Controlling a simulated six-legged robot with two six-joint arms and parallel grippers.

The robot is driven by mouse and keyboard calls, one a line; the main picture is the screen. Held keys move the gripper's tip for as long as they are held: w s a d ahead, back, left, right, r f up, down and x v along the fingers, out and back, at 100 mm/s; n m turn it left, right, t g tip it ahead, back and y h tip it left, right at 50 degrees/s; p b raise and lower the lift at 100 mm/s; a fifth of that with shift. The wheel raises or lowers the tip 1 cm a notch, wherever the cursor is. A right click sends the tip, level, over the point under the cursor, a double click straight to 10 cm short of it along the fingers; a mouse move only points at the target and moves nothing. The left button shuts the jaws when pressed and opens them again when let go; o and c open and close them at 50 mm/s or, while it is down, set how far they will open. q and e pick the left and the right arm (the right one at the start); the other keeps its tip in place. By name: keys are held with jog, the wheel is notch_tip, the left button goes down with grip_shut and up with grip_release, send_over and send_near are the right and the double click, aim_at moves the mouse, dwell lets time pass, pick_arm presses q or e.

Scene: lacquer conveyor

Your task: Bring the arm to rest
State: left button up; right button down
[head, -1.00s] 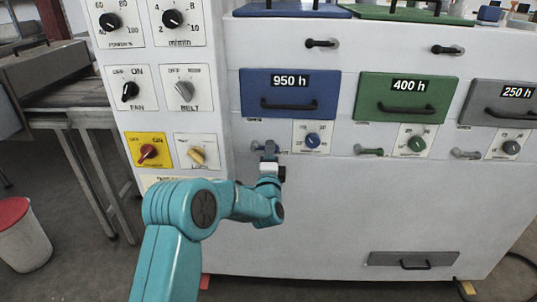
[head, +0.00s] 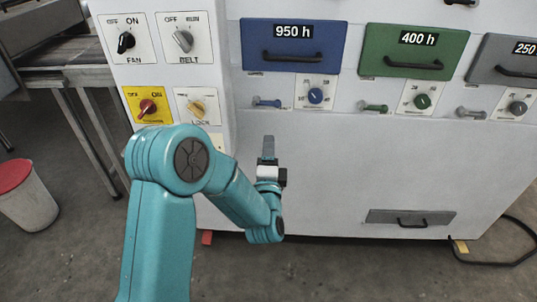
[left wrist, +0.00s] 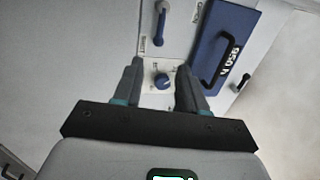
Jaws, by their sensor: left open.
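My left arm comes in from the lower left of the head view, its teal links bent in front of the white machine (head: 340,170). My left gripper (head: 268,148) is open and empty, below the blue lever (head: 266,102) and apart from it. In the left wrist view the two fingers of the gripper (left wrist: 158,75) stand apart, with the blue knob (left wrist: 162,81) seen between them. The blue 950 h drawer (left wrist: 222,50) shows to the right there, and the blue lever (left wrist: 160,24) above. My right gripper is in neither view.
The machine front carries the blue drawer (head: 292,46), a green 400 h drawer (head: 414,52) and a grey drawer (head: 505,62). A switch panel (head: 165,62) is at the upper left. A bin with a red lid (head: 27,205) stands left. A black cable (head: 515,240) lies on the floor right.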

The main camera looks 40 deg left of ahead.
pick_arm(q)
jog(key=shift+s+d+f, duration=0.1)
jog(key=shift+s+d, duration=0.15)
jog(key=shift+s, duration=0.2)
